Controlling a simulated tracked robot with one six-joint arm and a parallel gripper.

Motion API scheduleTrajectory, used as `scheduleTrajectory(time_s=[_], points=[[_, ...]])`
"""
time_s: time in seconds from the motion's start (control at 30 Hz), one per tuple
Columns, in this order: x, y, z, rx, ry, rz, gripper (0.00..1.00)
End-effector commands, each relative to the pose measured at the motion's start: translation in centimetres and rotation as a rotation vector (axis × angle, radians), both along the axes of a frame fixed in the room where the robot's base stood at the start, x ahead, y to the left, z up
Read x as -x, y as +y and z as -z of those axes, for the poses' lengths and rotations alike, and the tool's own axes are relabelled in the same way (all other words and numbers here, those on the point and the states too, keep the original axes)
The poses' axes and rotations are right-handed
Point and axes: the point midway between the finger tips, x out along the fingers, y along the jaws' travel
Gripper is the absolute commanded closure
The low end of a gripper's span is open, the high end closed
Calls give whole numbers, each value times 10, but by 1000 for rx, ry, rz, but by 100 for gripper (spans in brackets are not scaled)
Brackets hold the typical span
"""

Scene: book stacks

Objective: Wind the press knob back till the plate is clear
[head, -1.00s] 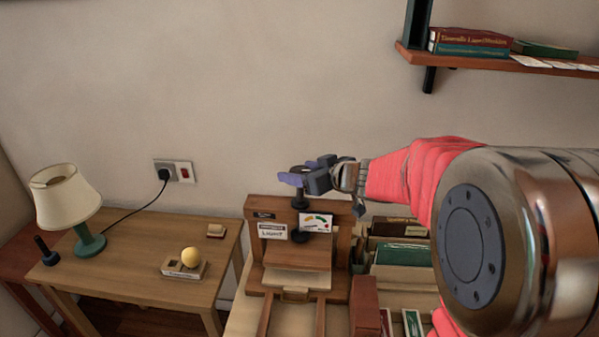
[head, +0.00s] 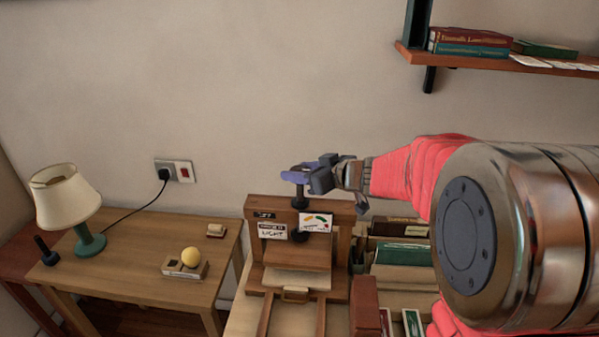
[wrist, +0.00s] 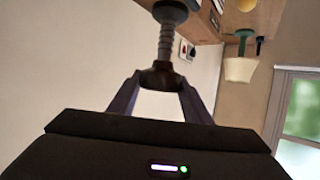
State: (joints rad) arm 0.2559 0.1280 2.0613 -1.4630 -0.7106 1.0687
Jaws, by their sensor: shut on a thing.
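The wooden press (head: 340,244) stands on the pale bench top, with a dark screw spindle (head: 299,203) upright through its top beam. My gripper (head: 299,173) is shut on the press knob at the spindle's top. In the wrist view the dark knob (wrist: 162,76) sits between my two fingers, and the ribbed spindle (wrist: 165,42) runs away from it. The screw's dark foot (head: 299,237) shows below the beam, above the brown plate (head: 297,258). I cannot tell whether foot and plate touch. A card with a coloured arc (head: 315,222) is on the beam.
Boxes of files (head: 402,255) stand right of the press. At the left, a wooden table (head: 135,262) holds a lamp (head: 66,197) and a yellow ball on a block (head: 190,257). A bookshelf (head: 500,61) is on the wall, upper right. The wall above the press is bare.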

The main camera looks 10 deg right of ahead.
Motion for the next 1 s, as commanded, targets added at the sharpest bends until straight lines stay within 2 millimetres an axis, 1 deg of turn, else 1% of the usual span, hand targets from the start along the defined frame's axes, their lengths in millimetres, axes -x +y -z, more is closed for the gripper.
scheduleTrajectory(time_s=[0.17,0.37,1.0], points=[[-1,-2,1,2,1,-79,78],[-1,-3,2,1,2,-215,78],[-1,-2,5,1,6,-749,78]])
